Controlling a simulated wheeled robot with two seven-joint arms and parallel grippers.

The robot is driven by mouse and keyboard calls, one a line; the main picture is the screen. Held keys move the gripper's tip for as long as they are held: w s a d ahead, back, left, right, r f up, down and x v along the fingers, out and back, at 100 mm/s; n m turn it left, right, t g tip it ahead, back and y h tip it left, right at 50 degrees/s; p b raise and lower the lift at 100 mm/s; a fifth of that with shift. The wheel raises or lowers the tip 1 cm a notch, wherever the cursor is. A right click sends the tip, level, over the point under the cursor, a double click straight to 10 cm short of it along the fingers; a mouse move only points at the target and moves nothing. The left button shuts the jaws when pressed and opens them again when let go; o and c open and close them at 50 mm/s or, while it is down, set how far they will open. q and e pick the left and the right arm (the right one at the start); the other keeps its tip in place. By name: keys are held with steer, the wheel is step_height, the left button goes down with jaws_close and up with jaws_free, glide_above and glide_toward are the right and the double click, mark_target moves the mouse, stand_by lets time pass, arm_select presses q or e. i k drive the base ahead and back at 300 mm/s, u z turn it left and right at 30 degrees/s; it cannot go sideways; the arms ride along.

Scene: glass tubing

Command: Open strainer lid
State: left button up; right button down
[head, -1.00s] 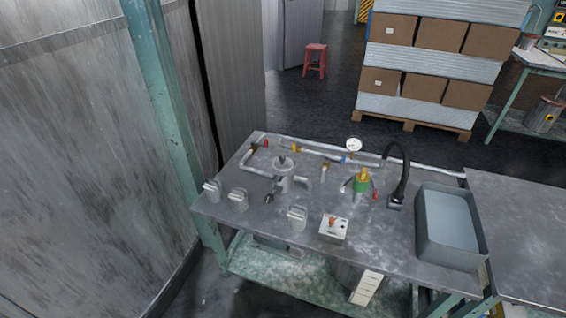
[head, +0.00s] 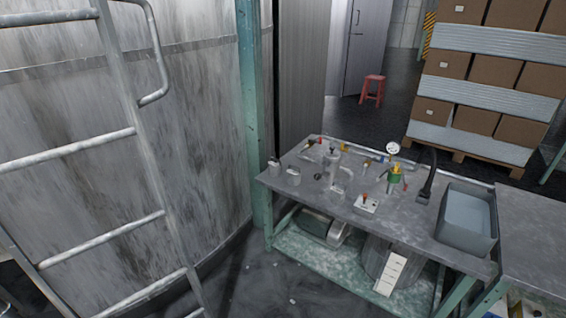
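A small grey metal vessel (head: 332,166) stands among the pipes on the left half of the metal workbench (head: 405,224). It looks like the strainer. A small dark part sits on its top, and the lid looks seated, but it is too small to be sure. Neither of my grippers is in view.
Grey jugs (head: 293,176), a white box with a red lever (head: 366,204), a green and yellow fitting (head: 394,179), a gauge (head: 392,149), a black hose (head: 430,178) and a grey tub (head: 467,217) share the bench. A ladder (head: 150,190) rises at left. Floor before the bench is mostly clear.

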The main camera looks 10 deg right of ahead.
mark_target(331, 157)
steer(key=z, duration=1.15)
steer(key=i, duration=0.75)
steer(key=z, duration=0.45)
